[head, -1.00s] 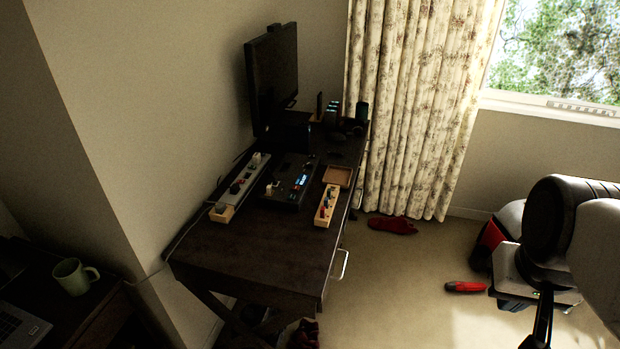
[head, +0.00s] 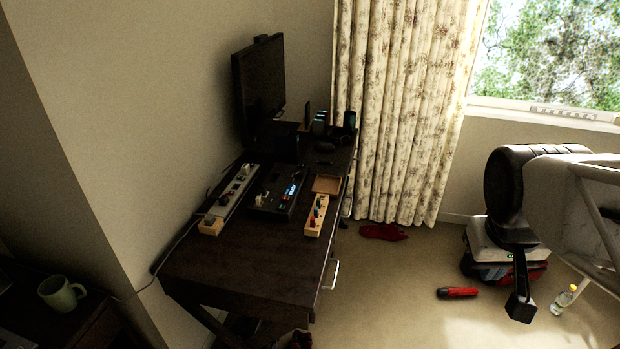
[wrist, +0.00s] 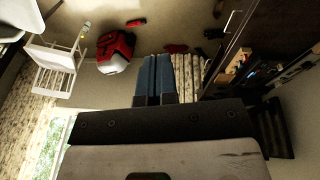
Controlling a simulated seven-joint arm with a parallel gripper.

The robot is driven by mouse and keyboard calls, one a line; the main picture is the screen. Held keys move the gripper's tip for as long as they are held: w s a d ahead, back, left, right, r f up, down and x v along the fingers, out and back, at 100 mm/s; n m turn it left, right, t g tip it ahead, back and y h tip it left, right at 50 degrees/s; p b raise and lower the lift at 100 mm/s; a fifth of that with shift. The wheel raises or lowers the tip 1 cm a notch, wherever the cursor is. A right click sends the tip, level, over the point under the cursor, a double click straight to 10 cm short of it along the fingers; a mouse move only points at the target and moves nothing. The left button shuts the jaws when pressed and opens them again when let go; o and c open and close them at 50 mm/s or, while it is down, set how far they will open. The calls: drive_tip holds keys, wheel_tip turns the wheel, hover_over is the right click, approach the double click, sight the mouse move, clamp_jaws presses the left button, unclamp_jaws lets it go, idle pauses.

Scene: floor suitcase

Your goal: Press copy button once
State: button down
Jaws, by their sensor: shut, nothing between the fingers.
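A black device (head: 276,190) with a small lit blue display lies on the dark desk, between a long strip with knobs and a short wooden block. The copy button is too small to pick out. In the wrist view the desk's far-off items, with a faint blue glow (wrist: 252,72), show at the upper right. My gripper (wrist: 155,60) is shut and empty, its two fingers side by side.
The dark desk (head: 225,262) carries a monitor (head: 260,92), a knob strip (head: 236,190), a wooden block with coloured pegs (head: 317,216) and a small tray (head: 327,184). A red-and-white suitcase (wrist: 115,52), a bottle (head: 563,299) and a red tool (head: 457,292) are on the floor.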

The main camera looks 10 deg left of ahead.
drive_tip(key=w+a+n+h, duration=0.1)
drive_tip(key=w+a+n, duration=0.2)
drive_tip(key=w, duration=0.5)
drive_tip(key=w+a+n+h, duration=0.1)
drive_tip(key=w+a+n, duration=0.15)
drive_tip(key=w, duration=0.65)
drive_tip(key=n+t+h, duration=0.1)
drive_tip(key=n+t, duration=0.5)
drive_tip(key=n, duration=0.9)
hover_over(281, 207)
wheel_tip(281, 207, down, 22)
drive_tip(key=shift+f, duration=0.1)
drive_tip(key=shift+d+f, duration=0.1)
drive_tip(key=shift+f, duration=4.25)
drive_tip(key=shift+f, duration=0.5)
